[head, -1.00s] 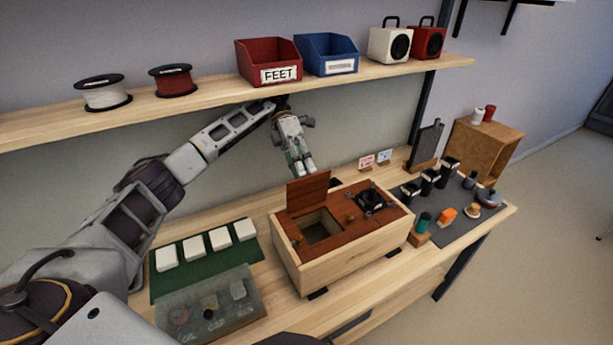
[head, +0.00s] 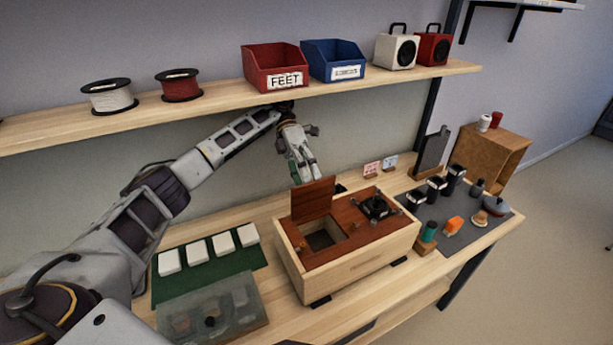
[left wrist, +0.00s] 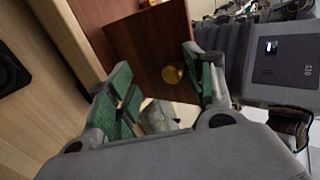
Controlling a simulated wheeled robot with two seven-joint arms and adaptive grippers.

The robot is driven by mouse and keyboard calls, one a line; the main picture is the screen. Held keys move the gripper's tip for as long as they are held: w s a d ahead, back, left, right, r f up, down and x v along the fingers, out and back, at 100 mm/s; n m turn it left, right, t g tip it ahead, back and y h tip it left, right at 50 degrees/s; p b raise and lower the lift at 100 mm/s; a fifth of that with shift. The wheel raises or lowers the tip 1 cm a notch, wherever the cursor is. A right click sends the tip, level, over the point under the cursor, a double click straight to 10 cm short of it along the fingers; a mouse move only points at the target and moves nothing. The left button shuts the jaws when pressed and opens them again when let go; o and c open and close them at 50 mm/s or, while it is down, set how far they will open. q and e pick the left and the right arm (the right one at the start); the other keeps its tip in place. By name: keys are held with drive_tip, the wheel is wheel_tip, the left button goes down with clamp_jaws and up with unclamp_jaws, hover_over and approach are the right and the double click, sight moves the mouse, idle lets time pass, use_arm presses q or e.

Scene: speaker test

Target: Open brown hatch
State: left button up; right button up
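The brown hatch (head: 313,199) stands raised at the back left of the wooden box (head: 352,268). The square opening (head: 321,239) in front of it is uncovered. My left gripper (head: 306,180) is just behind and above the raised hatch. I cannot tell whether a finger touches the hatch. My right gripper is not in view.
A shelf (head: 210,110) with bins, spools and speakers runs above my left arm. A green mat (head: 211,262) with white blocks lies left of the box. A dark mat (head: 462,236) with several small parts lies to its right.

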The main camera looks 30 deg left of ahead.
use_arm(q)
drive_tip(key=shift+s+f, duration=0.15)
drive_tip(key=shift+f, duration=0.2)
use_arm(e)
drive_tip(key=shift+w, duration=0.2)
use_arm(q)
drive_tip(key=shift+r, duration=0.1)
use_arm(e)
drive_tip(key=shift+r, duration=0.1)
